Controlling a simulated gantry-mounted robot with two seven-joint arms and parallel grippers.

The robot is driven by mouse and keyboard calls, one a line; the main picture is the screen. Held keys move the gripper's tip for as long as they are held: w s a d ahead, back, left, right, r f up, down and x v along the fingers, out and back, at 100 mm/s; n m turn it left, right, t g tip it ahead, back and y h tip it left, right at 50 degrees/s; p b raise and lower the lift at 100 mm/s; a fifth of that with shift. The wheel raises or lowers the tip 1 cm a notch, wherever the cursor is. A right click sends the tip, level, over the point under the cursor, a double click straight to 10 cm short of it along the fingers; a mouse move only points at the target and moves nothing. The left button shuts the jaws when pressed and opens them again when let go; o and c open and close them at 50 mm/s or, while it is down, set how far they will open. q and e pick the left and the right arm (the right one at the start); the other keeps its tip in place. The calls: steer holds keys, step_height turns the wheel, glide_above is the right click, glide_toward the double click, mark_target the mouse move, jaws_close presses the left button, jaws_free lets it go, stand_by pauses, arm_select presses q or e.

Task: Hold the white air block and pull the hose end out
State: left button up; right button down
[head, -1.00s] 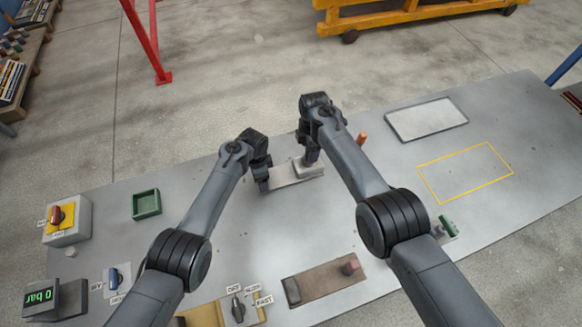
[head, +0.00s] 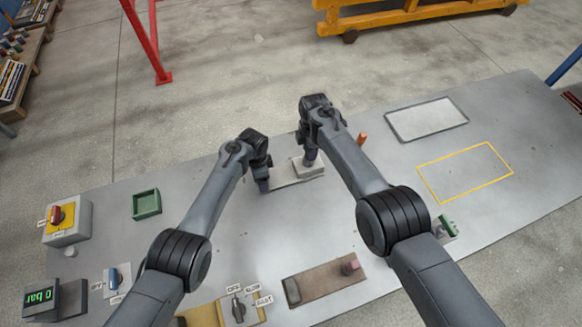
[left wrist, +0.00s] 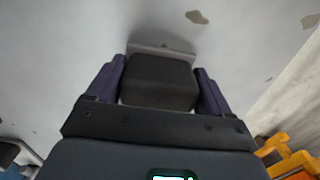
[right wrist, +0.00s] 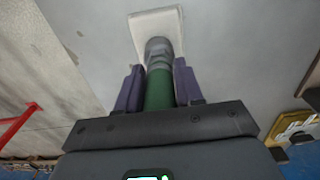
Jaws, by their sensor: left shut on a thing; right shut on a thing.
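The white air block (head: 308,168) sits on the bench in the middle of the head view. It shows as a pale square plate in the right wrist view (right wrist: 139,28). My right gripper (head: 311,158) points down over it, shut on the green hose end (right wrist: 159,92). A grey collar (right wrist: 158,48) is at the hose end's tip, against or just above the plate; I cannot tell which. My left gripper (head: 263,186) is left of the block, its fingers shut on a dark, shaded piece (left wrist: 158,82), seemingly the air block's near part. Its join to the block is hidden.
A green tray (head: 146,204) and a red-yellow switch box (head: 67,222) stand at the left. A display (head: 40,297) reads 0 bar. A brown plate (head: 325,281) lies in front. A yellow outlined area (head: 465,172) at the right is empty.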

steer(key=shift+r, duration=0.2)
steer(key=shift+r, duration=3.25)
steer(key=shift+r, duration=0.25)
steer(key=shift+r, duration=1.35)
arm_select(q)
steer(key=o, duration=1.3)
step_height(320, 180, up, 12)
steer(key=shift+f, duration=0.1)
